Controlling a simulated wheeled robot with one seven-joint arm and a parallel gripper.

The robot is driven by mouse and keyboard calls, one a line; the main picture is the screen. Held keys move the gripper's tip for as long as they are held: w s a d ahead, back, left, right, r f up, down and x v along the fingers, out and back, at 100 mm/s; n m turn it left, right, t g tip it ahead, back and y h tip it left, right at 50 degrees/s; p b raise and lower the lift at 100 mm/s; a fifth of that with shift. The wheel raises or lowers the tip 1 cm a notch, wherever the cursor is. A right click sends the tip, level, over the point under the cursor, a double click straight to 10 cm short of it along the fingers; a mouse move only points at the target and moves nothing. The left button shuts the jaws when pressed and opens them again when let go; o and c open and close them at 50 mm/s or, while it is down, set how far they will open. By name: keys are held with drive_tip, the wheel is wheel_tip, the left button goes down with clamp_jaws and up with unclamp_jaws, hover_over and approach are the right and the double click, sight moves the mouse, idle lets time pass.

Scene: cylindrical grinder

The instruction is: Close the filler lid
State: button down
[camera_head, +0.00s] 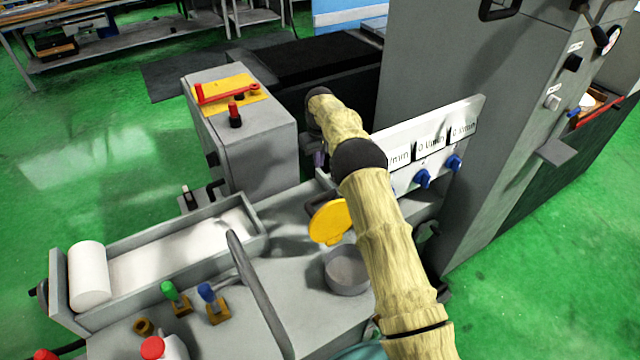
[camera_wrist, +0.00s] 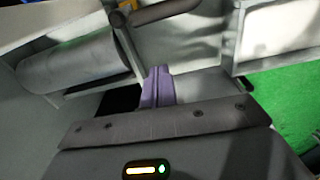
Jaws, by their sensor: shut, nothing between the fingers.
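The yellow round filler lid (camera_head: 330,222) stands tilted up, open, on the grey machine top in the head view. The short grey filler neck (camera_head: 347,272) is just below and right of it, with its round top uncovered. My gripper (camera_head: 319,159) is beyond the lid in the head view, mostly hidden by my arm; only a bit of purple finger shows. In the wrist view the purple fingers (camera_wrist: 157,86) are together and empty. I cannot make out the yellow lid in the wrist view.
A trough (camera_head: 190,245) with a white roll (camera_head: 88,275) lies at left. A grey cabinet (camera_head: 245,150) with a red lever stands behind. A flowmeter panel (camera_head: 435,145) with blue knobs is right of my arm.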

drive_tip(key=shift+w+a+f+n, duration=0.15)
drive_tip(key=shift+a+f+n, duration=0.15)
drive_tip(key=shift+a+f, duration=0.35)
drive_tip(key=shift+a, duration=0.1)
